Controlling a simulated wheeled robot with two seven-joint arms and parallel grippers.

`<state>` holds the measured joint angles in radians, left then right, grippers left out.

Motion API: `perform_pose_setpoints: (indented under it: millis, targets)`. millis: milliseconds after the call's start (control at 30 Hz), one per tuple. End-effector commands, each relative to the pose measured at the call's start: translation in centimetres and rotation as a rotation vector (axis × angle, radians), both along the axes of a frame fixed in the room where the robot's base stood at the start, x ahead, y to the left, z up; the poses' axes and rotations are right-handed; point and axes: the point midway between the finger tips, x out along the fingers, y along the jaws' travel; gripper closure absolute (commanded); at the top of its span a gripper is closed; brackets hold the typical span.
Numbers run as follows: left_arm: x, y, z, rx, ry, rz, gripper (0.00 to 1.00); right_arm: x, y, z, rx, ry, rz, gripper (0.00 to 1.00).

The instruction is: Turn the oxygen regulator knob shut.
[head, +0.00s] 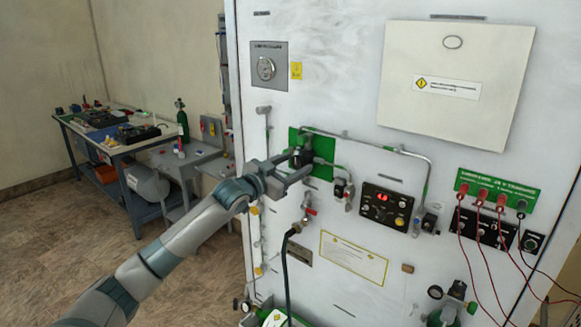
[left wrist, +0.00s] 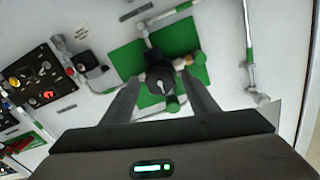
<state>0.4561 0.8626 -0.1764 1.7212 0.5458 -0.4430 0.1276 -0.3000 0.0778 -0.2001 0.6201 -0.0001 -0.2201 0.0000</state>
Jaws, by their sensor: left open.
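The oxygen regulator knob (head: 296,157) is a black knob on a green plate (head: 322,168) on the white upright panel. In the left wrist view the dark knob (left wrist: 160,80) sits on the green plate (left wrist: 127,58), between the two fingers. My left gripper (head: 302,166) is at the knob, its fingers spread on either side of it. It is open, and in the left wrist view (left wrist: 163,92) I cannot tell whether either finger touches the knob. Part of the knob is hidden by the gripper in the head view. My right gripper is not in view.
Pipes run from the green plate to a black control box (head: 386,207) with a red display. A red-handled valve (head: 309,211) with a hose is below. Red and black leads hang from a green strip (head: 497,190) at right. A workbench (head: 113,150) stands at left; floor before it is clear.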

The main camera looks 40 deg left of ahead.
Motion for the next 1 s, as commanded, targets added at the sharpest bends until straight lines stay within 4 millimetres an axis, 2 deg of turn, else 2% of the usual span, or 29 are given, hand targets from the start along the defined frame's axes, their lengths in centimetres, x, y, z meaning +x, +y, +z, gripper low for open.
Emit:
perform_pose_setpoints:
  millis: [167,367,1000]
  targets:
    - [-0.4,0.1,-0.1,0.001,-0.001,0.001,0.47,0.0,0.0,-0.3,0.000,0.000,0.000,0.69]
    - [-2.2,0.2,-0.3,0.003,0.000,0.000,0.47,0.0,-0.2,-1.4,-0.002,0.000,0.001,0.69]
    - [-11.5,0.9,-0.5,0.002,0.002,0.000,0.47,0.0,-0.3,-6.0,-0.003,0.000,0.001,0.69]
